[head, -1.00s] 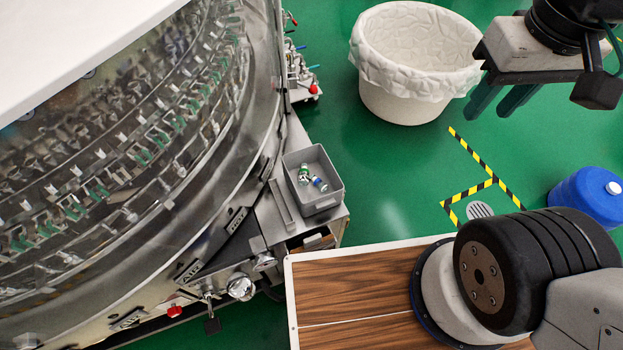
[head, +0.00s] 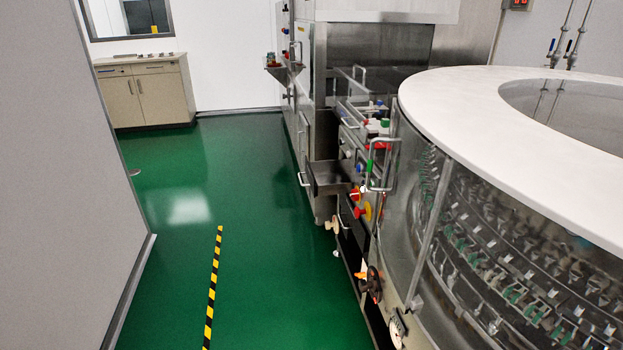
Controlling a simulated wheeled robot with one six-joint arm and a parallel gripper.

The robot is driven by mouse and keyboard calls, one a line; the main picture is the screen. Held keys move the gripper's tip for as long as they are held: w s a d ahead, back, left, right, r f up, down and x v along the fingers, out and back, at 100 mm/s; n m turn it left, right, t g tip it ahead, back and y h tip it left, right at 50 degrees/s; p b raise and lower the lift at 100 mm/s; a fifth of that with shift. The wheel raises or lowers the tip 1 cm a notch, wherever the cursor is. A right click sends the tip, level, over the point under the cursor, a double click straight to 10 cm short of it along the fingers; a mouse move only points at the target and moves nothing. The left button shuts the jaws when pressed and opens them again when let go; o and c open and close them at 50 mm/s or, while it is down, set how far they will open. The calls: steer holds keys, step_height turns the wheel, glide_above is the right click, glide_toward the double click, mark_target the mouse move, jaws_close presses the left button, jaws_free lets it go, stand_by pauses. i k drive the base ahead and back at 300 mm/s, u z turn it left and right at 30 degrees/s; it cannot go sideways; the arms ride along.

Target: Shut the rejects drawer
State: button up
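My gripper is not in view. A grey metal open-topped tray or drawer (head: 328,177) sticks out from the machine's side, left of the round washer. I cannot tell whether it is the rejects drawer. The round washer (head: 470,240), with a clear curved guard and a white ring top (head: 500,115), fills the right side. Rows of metal holders show behind the guard. The grey bin with small vials seen earlier is out of view.
Green floor (head: 255,260) lies open between a grey wall panel (head: 70,200) on the left and the machine. A yellow-black floor stripe (head: 213,285) runs along it. A beige cabinet (head: 145,92) stands at the back left. Valves and handles (head: 365,200) jut from the machine.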

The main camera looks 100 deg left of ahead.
mark_target(331, 177)
steer(key=z, duration=0.05)
steer(key=k, duration=0.2)
steer(key=z, duration=1.4)
steer(key=i, duration=0.75)
steer(key=u, duration=4.75)
steer(key=i, duration=1.75)
steer(key=u, duration=0.2)
steer(key=i, duration=1.2)
steer(key=z, duration=0.05)
